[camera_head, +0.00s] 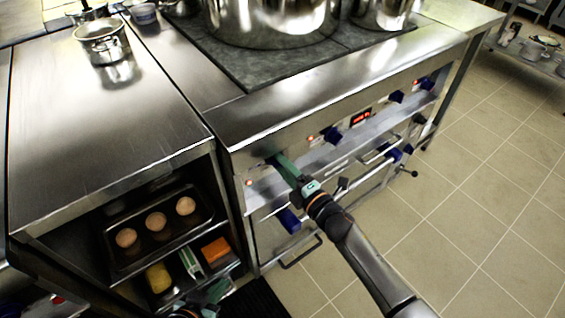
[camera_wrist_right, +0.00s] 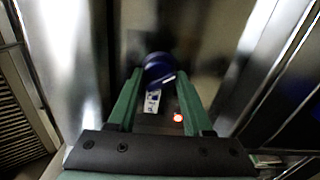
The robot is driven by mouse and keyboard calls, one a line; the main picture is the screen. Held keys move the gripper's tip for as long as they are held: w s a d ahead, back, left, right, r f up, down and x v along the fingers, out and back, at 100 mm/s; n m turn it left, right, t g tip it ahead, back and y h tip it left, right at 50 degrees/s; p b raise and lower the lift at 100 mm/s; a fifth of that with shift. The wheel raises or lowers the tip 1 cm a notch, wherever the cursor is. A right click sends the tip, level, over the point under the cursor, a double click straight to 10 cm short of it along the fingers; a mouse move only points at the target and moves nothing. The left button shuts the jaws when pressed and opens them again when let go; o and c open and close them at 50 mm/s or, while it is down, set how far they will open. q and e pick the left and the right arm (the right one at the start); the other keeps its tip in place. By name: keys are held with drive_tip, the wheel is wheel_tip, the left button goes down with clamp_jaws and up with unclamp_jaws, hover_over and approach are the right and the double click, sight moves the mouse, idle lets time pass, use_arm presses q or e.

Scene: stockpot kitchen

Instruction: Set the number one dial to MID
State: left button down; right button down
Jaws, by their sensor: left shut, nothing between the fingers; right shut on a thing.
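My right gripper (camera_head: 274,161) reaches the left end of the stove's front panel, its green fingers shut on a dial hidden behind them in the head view. In the right wrist view the blue dial (camera_wrist_right: 158,72) with a pale pointer line sits between the fingertips of this gripper (camera_wrist_right: 158,80). A small white label (camera_wrist_right: 152,102) and a glowing red light (camera_wrist_right: 178,117) lie beside it; the label's text is too small to read. My left gripper (camera_head: 212,292) is low at the bottom edge, shut and empty, in front of the shelf.
More blue dials line the panel, one in the middle (camera_head: 333,136) and others to the right (camera_head: 396,97). A red display (camera_head: 361,118) glows between them. A large pot (camera_head: 270,20) stands on the stove. Left is a counter (camera_head: 110,120) above a tray (camera_head: 125,262) of round items.

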drive_tip(key=shift+m+p, duration=0.65)
drive_tip(key=shift+m, duration=1.65)
drive_tip(key=shift+c, duration=1.6)
unclamp_jaws()
drive_tip(key=p+v, duration=0.2)
drive_tip(key=v, duration=1)
drive_tip(key=shift+s+d, duration=0.15)
drive_tip(key=shift+s, duration=0.1)
